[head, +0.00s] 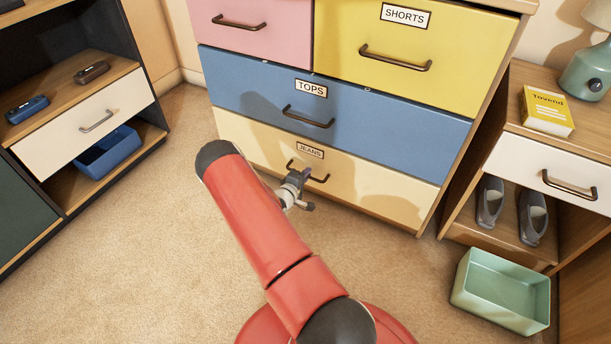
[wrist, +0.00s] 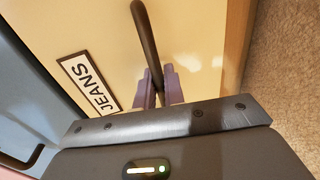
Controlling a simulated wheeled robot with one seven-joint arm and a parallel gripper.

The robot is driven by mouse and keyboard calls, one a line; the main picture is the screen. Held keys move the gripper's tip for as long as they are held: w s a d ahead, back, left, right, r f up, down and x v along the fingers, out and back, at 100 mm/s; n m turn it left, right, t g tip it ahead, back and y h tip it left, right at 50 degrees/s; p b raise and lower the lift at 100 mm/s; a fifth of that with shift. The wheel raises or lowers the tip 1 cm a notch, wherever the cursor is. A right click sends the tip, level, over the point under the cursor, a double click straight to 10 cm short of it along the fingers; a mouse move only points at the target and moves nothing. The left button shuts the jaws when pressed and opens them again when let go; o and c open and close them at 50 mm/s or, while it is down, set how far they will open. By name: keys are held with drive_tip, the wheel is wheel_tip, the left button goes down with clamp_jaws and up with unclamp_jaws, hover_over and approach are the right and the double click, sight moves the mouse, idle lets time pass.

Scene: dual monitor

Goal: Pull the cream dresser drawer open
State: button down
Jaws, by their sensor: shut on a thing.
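The cream drawer (head: 375,186), labelled JEANS, is the bottom drawer of the dresser, and its front looks flush with the drawers above. Its dark bar handle (head: 320,179) is partly hidden behind my gripper (head: 299,177) in the head view. In the wrist view my gripper (wrist: 160,88) has its two purplish fingers on either side of the handle (wrist: 146,40), closed on it. The JEANS label (wrist: 88,82) lies to the left of the fingers on the cream front (wrist: 105,30).
Blue TOPS drawer (head: 400,120), yellow SHORTS drawer (head: 470,60) and pink drawer (head: 265,10) sit above. A nightstand with a white drawer (head: 520,165) and a green bin (head: 505,295) stand right. A shelf unit (head: 140,40) stands left. Carpet (head: 150,250) in front is clear.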

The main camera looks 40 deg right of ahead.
drive_tip(key=f+v, duration=0.2)
drive_tip(key=v, duration=1)
drive_tip(key=a+f+v, duration=0.1)
drive_tip(key=f+v, duration=0.2)
drive_tip(key=v, duration=1)
drive_tip(key=shift+s+p, duration=0.25)
drive_tip(key=shift+p, duration=0.2)
drive_tip(key=shift+a+f, duration=0.1)
drive_tip(key=shift+f, duration=0.05)
drive_tip(key=c, duration=1.6)
unclamp_jaws()
drive_tip(key=v, duration=0.8)
drive_tip(key=shift+w, duration=0.1)
